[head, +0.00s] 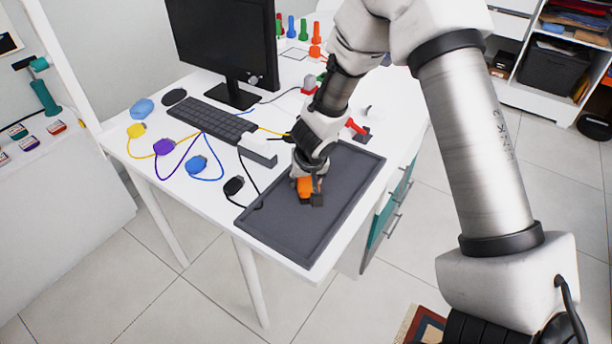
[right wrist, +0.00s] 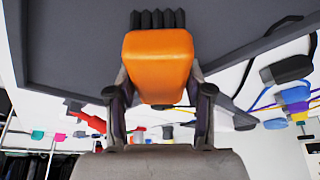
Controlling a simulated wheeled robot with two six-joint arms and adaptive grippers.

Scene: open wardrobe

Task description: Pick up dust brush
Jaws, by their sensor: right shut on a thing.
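The dust brush (head: 305,187) has an orange body and dark bristles. It is over the dark grey tray (head: 275,232) on the white desk. My right gripper (head: 309,178) reaches down from above and is shut on the brush. In the right wrist view the orange body of the brush (right wrist: 158,58) sits between the two fingers, with the bristles pointing away from the gripper. I cannot tell whether the bristles touch the tray. My left gripper is not in view.
A monitor (head: 228,45) and a keyboard (head: 215,118) stand behind the tray. Several coloured plugs with cables, including a black one (head: 234,186), lie at the left. A red-handled tool (head: 356,126) is near the tray's far edge. The tray's front part is clear.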

